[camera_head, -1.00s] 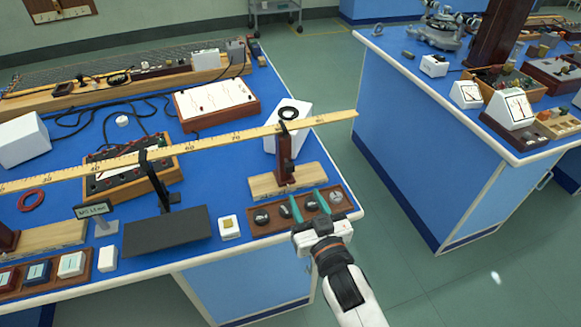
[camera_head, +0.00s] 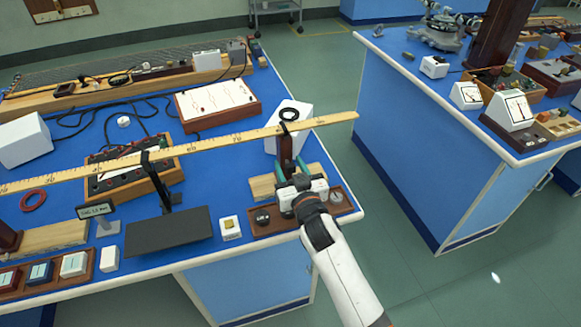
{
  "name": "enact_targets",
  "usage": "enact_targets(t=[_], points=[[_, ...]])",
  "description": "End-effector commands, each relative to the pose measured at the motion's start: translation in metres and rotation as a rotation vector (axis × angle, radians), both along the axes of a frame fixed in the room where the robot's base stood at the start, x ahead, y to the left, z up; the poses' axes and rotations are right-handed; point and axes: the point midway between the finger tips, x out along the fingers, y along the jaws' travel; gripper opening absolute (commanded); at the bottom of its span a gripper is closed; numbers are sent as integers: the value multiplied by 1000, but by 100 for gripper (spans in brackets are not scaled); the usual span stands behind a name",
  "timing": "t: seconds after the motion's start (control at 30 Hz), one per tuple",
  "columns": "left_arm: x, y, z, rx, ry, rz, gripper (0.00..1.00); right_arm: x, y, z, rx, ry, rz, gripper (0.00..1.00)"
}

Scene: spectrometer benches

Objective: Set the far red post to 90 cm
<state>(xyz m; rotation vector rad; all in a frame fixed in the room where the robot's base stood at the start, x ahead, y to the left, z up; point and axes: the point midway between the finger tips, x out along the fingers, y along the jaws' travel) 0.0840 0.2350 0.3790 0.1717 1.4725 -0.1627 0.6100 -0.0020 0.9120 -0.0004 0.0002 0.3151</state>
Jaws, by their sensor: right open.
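The dark red post (camera_head: 285,148) stands upright on a pale wooden base (camera_head: 262,187) near the bench's right end. A black fitting (camera_head: 288,127) tops it, where the long yellow ruler (camera_head: 215,141) crosses. My right gripper (camera_head: 292,170) is open, its teal fingers low around or just in front of the post; I cannot tell whether they touch it. The gripper hides the post's lower part and much of its base. Another dark red post (camera_head: 8,238) is cut off at the left edge. A small sign (camera_head: 95,210) stands near the middle; its text is unreadable. My left gripper is out of view.
A brown tray (camera_head: 258,232) of round weights lies under my right wrist. A white box (camera_head: 297,110) stands behind the post. A black stand (camera_head: 160,185) also meets the ruler, left of the post. A floor gap separates the second bench (camera_head: 430,140).

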Motion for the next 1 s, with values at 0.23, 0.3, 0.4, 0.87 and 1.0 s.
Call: enact_targets(t=[0.23, 0.3, 0.4, 0.87, 1.0], points=[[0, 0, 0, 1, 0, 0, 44, 0, 0, 0, 0, 0, 0, 16], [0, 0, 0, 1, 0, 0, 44, 0, 0, 0, 1, 0, 0, 4], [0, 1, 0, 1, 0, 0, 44, 0, 0, 0, 0, 0, 0, 0], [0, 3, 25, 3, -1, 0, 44, 22, -69, 2, -7, 0, -4, 0], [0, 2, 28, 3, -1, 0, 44, 28, -87, 1, -3, 0, -2, 0]])
